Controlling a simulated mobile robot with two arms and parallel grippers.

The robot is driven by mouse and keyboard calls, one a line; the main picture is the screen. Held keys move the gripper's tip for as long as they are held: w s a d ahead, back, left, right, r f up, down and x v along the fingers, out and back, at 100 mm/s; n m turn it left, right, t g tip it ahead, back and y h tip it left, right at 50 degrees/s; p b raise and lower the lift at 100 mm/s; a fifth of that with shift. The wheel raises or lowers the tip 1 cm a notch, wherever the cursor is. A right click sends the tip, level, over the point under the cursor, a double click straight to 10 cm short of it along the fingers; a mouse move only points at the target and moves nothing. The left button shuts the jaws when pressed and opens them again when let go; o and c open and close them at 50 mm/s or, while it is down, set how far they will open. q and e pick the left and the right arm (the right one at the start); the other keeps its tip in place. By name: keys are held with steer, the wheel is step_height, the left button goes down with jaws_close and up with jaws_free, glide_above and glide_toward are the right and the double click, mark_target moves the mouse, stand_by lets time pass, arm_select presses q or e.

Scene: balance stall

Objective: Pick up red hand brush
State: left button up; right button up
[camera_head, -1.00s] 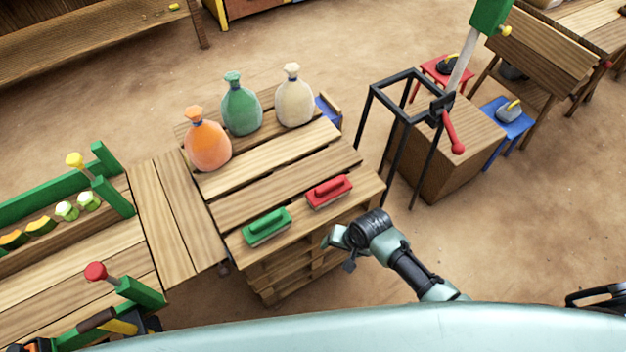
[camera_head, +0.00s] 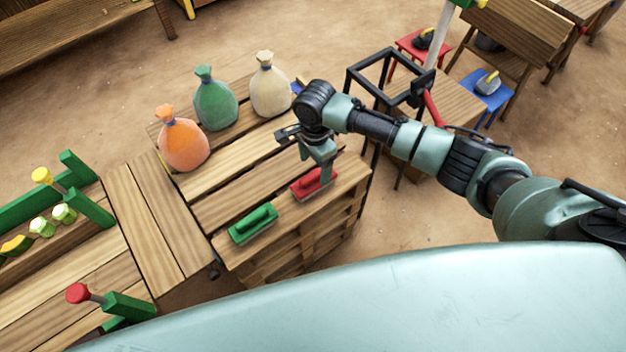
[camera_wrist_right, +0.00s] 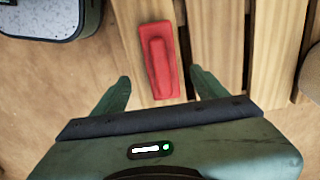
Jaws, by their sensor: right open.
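The red hand brush (camera_head: 311,184) lies on the slatted wooden pallet table, near its right front edge. In the right wrist view the red hand brush (camera_wrist_right: 159,62) lies just beyond and between the two fingers, its long side pointing away from the gripper. My right gripper (camera_head: 322,168) hangs over the brush in the head view and hides part of it. In the right wrist view my right gripper (camera_wrist_right: 158,84) is open and empty, with its fingers apart on either side of the brush's near end. My left gripper is not in view.
A green hand brush (camera_head: 253,224) lies left of the red one. Orange (camera_head: 184,144), green (camera_head: 215,102) and cream (camera_head: 269,88) sacks stand at the table's back. A black metal frame (camera_head: 368,78) and wooden box stand to the right.

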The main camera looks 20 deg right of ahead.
mark_target(314, 173)
step_height(314, 173, down, 7)
steer(key=shift+w+r+b, duration=0.1)
steer(key=shift+r+b, duration=0.1)
steer(key=shift+b, duration=0.15)
steer(key=shift+c, duration=0.3)
jaws_close()
